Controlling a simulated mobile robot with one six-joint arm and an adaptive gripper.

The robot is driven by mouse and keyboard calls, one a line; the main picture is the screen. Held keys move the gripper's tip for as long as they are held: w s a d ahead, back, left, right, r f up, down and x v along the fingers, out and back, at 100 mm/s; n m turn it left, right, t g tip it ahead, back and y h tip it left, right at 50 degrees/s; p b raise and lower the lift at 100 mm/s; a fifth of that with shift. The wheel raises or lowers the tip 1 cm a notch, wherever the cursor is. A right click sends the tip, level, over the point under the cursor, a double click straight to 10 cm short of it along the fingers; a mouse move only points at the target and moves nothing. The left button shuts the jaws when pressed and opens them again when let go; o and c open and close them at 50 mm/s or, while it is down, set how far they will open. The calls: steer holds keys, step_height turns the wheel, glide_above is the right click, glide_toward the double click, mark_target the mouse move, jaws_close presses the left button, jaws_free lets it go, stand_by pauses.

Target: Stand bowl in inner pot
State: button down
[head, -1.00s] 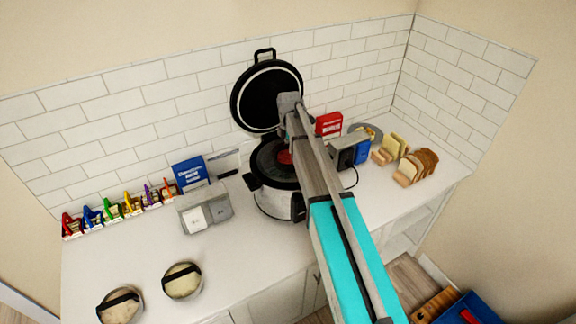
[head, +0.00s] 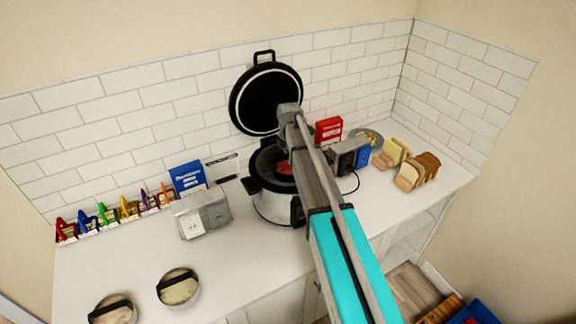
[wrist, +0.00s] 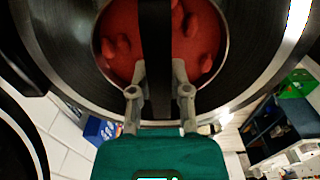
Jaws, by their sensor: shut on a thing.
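The bowl (wrist: 108,72) is a round metal one with red, lumpy food and a black strap handle (wrist: 158,60) across its top. My gripper (wrist: 160,78) is shut on the strap. In the head view the red food (head: 284,167) shows within the mouth of the cooker (head: 275,207), mostly behind my arm. The cooker is white and dark, with its black lid (head: 266,98) raised. In the wrist view a dark, shiny round wall (wrist: 72,40), apparently the inner pot, surrounds the bowl. I cannot tell whether the bowl touches its floor.
Two strap-handled bowls with pale contents (head: 178,287) (head: 112,309) stand front left. A grey appliance (head: 203,212) and blue box (head: 187,177) are left of the cooker. A red box (head: 328,131), another appliance (head: 349,156) and bread slices (head: 416,171) are right. Colored clips line the back left.

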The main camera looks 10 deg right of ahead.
mark_target(289, 165)
steer(key=shift+f+b, duration=1.45)
steer(key=shift+f, duration=0.25)
steer(key=c, duration=0.6)
jaws_free()
step_height(289, 165, up, 12)
steer(key=p, duration=1.2)
steer(key=shift+r, duration=0.1)
steer(key=shift+s, duration=0.1)
